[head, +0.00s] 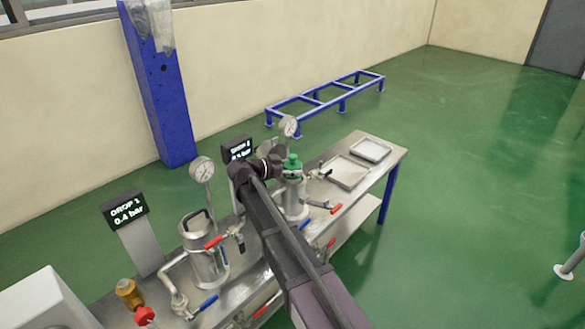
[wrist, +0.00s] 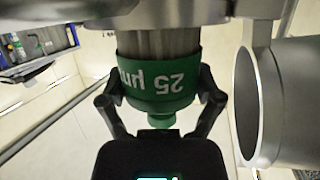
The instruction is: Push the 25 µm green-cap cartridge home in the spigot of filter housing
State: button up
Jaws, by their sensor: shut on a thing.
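The green-cap cartridge (wrist: 160,75) fills the middle of the wrist view, its cap marked "25 µm" upside down. Its pale grey body runs up in the picture toward a metal rim, where its far end is hidden. My gripper (wrist: 160,98) is shut on the green cap, one finger on each side. In the head view the green cap (head: 292,163) shows above the filter housing (head: 294,198) beside the second display. My gripper (head: 277,167) is at the cap's left, partly hidden by my arm. The spigot is not visible, so I cannot tell how the cartridge sits in it.
A large metal cylinder (wrist: 262,102) stands close to the right of my gripper in the wrist view. A closed housing (head: 205,250) with gauge and the "DROP 1, 0.4 bar" display (head: 125,211) stand at left. Trays (head: 346,173) lie on the bench's far end. Red-handled valves (head: 336,208) stick out in front.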

aim_at(292, 155)
jog(key=shift+f+b, duration=1.75)
jog(key=shift+f, duration=0.05)
dwell(0.4)
jog(key=shift+d+f, duration=0.1)
dwell(1.9)
jog(key=shift+w+a, duration=0.2)
dwell(1.3)
jog(key=o, duration=1.1)
jog(key=shift+f, duration=0.1)
jog(key=shift+s, duration=0.1)
jog(key=shift+s+d+r, duration=0.1)
jog(key=shift+s+r, duration=0.05)
jog(key=shift+r, duration=0.1)
notch_tip(292, 155, up, 9)
jog(key=p, duration=0.9)
jog(key=shift+r, duration=0.2)
